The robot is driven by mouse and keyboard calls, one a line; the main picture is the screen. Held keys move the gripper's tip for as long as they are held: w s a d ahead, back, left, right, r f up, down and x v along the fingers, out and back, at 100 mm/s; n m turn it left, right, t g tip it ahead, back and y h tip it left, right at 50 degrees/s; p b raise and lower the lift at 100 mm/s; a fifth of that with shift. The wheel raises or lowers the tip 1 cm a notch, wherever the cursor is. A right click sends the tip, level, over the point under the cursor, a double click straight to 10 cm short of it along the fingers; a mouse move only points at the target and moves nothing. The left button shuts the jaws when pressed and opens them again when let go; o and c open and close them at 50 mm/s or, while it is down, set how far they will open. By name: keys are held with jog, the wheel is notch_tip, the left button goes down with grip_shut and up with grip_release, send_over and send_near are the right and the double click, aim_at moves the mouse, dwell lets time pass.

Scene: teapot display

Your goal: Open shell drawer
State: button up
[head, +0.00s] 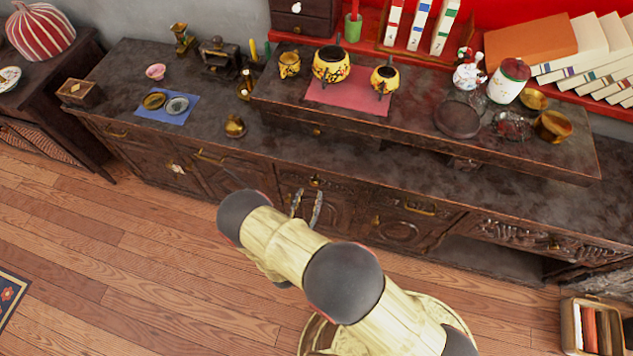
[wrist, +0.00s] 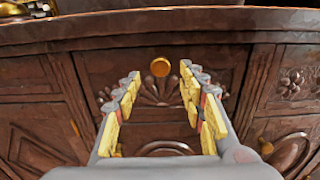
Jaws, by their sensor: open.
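The shell drawer (wrist: 222,62) is the dark carved wooden front in the middle of the wrist view, with a fan-shaped shell relief. It looks closed. Its round golden knob (wrist: 160,67) sits near its upper middle; in the head view a small knob (head: 316,180) shows just above my fingers. My gripper (wrist: 160,80) is open and empty. Its two yellow-padded fingers point at the drawer, with the knob seen between their tips, and I see no contact. In the head view my gripper (head: 307,205) is partly hidden behind my arm.
The long dark cabinet (head: 400,165) overhangs the drawer with its top edge. Other fronts with golden handles (head: 420,207) flank it. Yellow pots (head: 331,66) and a red-lidded jar (head: 508,80) stand on top. The wooden floor (head: 110,250) in front is clear at left.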

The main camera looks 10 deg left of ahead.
aim_at(313, 185)
jog(key=w, duration=0.2)
jog(key=w+b, duration=0.1)
jog(key=w, duration=0.3)
jog(key=shift+w+d+b, duration=0.25)
jog(key=shift+d+b, duration=0.05)
jog(key=shift+c, duration=0.8)
grip_shut()
